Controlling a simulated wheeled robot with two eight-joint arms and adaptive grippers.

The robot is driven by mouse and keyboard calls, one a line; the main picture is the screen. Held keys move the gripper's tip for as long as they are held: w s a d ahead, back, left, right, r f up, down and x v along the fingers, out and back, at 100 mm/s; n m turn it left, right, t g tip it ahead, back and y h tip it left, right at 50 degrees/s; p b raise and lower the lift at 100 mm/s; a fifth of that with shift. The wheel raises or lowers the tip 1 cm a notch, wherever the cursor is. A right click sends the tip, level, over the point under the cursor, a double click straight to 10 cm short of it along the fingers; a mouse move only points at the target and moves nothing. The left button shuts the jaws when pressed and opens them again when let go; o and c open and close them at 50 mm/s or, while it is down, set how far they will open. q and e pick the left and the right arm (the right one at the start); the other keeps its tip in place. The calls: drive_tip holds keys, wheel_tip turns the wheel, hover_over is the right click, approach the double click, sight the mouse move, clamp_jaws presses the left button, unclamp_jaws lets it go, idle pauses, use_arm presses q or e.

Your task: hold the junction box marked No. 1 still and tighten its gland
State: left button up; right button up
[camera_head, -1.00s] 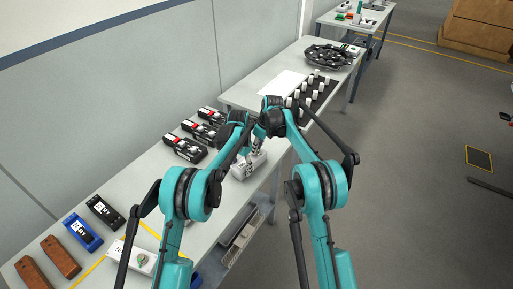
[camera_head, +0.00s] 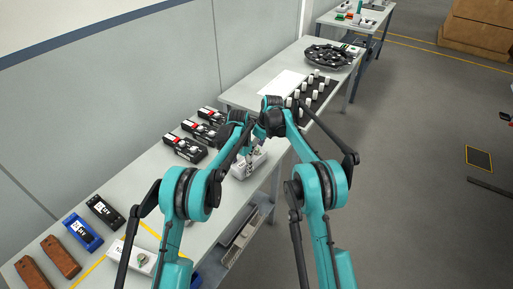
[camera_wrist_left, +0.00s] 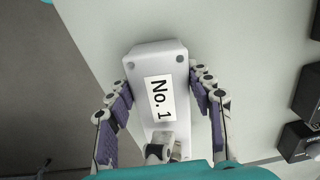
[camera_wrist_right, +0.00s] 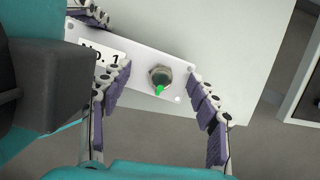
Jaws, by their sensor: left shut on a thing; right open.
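The junction box marked No. 1 is a pale box (camera_wrist_left: 155,60) with a white label, on the light bench; it also shows in the head view (camera_head: 247,166). My left gripper (camera_wrist_left: 162,85) is shut on the box, one finger against each long side. The gland is a metal hex fitting with a green centre (camera_wrist_right: 159,77) on the box's face, in the right wrist view. My right gripper (camera_wrist_right: 160,90) is open, its fingers on either side of the gland with gaps between. In the left wrist view the gland end is partly cut off by my gripper.
Several black-and-red devices (camera_head: 185,148) stand behind the box along the bench. Another pale box (camera_head: 137,258), a blue case (camera_head: 82,232), a black case (camera_head: 104,211) and brown blocks (camera_head: 60,257) lie at the near left. The bench's front edge is close to the box.

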drive_tip(key=v, duration=1.2)
wheel_tip(320, 180, up, 7)
idle(1.0)
drive_tip(key=shift+w, duration=0.1)
use_arm(q)
drive_tip(key=o, duration=1.4)
